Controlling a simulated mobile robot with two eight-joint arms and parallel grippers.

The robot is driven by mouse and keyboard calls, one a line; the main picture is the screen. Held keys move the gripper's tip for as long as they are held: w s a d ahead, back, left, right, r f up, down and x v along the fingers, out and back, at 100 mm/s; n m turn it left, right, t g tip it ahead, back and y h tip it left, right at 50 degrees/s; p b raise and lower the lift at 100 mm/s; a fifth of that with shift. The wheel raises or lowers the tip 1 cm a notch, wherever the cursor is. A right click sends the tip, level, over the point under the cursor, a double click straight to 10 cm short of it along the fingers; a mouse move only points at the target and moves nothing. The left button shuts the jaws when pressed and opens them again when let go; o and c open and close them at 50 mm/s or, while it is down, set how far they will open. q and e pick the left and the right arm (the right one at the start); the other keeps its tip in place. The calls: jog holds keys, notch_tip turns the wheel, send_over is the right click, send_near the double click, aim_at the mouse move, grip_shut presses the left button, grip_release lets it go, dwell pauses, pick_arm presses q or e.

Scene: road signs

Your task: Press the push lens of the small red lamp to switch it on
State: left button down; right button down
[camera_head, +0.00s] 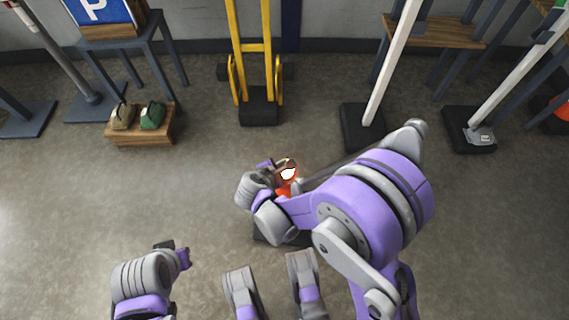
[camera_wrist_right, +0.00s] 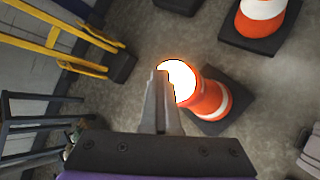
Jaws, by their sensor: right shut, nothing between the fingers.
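The small red lamp's push lens (camera_head: 288,174) glows bright white with an orange-red rim, atop an orange cone-like post. In the right wrist view the lit lens (camera_wrist_right: 180,82) is just right of my fingertips, above the orange post with a white band (camera_wrist_right: 210,102). My right gripper (camera_wrist_right: 160,73) is shut and empty, its tips at the lens's left edge in that view; I cannot tell whether they touch it. In the head view my right gripper (camera_head: 283,163) is at the lamp, partly hiding it. My left arm's end (camera_head: 168,262) is low at left; its fingers are unclear.
A yellow hand truck (camera_head: 255,75) stands behind the lamp. A wooden stand (camera_head: 140,128) with two small lamp-like items is at left. Sign posts on dark bases (camera_head: 365,130) stand at right. Another orange-white cone (camera_wrist_right: 262,15) is near.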

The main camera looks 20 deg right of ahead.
jog(key=shift+s+a+f, duration=0.1)
jog(key=shift+s+f, duration=0.1)
jog(key=shift+f, duration=0.3)
jog(key=shift+w+r+p, duration=0.25)
jog(key=shift+r+p, duration=0.7)
jog(key=shift+p, duration=0.15)
notch_tip(320, 180, up, 4)
jog(key=p, duration=0.2)
jog(key=shift+f+p, duration=0.1)
jog(key=shift+p, duration=0.25)
jog(key=shift+w, duration=0.1)
